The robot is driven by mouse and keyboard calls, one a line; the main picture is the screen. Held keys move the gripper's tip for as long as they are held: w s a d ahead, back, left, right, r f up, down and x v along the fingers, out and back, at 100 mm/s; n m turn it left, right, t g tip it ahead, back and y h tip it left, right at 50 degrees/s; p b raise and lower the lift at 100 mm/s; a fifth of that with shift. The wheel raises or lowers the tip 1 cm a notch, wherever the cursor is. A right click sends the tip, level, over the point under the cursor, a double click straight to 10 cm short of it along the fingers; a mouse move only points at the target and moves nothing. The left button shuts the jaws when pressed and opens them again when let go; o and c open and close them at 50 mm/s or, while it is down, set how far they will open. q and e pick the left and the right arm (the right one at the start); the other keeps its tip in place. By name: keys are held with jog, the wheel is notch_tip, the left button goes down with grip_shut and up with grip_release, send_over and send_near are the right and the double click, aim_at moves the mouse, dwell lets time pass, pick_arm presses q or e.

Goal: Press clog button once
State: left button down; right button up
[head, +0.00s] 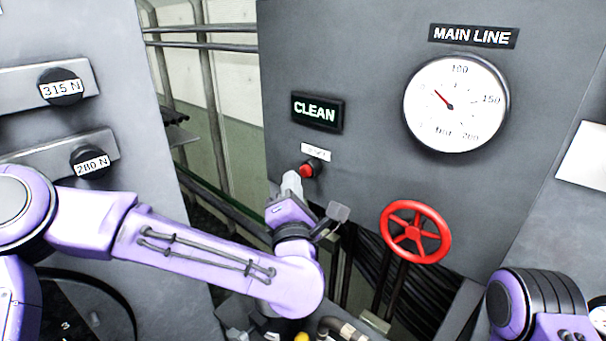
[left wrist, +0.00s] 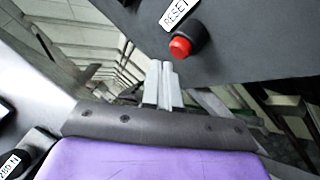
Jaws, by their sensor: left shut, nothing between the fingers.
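A red button (head: 311,168) in a dark collar sits on the grey panel, under a small white label. In the left wrist view the red button (left wrist: 180,47) shows beside a label reading RESET. Above it in the head view is a dark display (head: 317,112) reading CLEAN. My left gripper (head: 291,182) is shut and empty, just left of and below the button. In the left wrist view its fingertips (left wrist: 161,68) point up, below and left of the button, with a visible gap. My right gripper is not in view.
A red handwheel (head: 416,232) and a MAIN LINE gauge (head: 457,103) are to the right on the same panel. A left cabinet carries knobs marked 315 N (head: 61,87) and 280 N (head: 90,162). Pipes and railings fill the gap between.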

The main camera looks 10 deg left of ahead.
pick_arm(q)
jog(key=shift+s+a+b, duration=0.3)
jog(key=shift+s+a, duration=0.4)
jog(key=shift+s, duration=0.35)
jog(key=shift+s+a+b, duration=0.3)
jog(key=shift+s+a, duration=0.35)
jog(key=shift+s, duration=0.35)
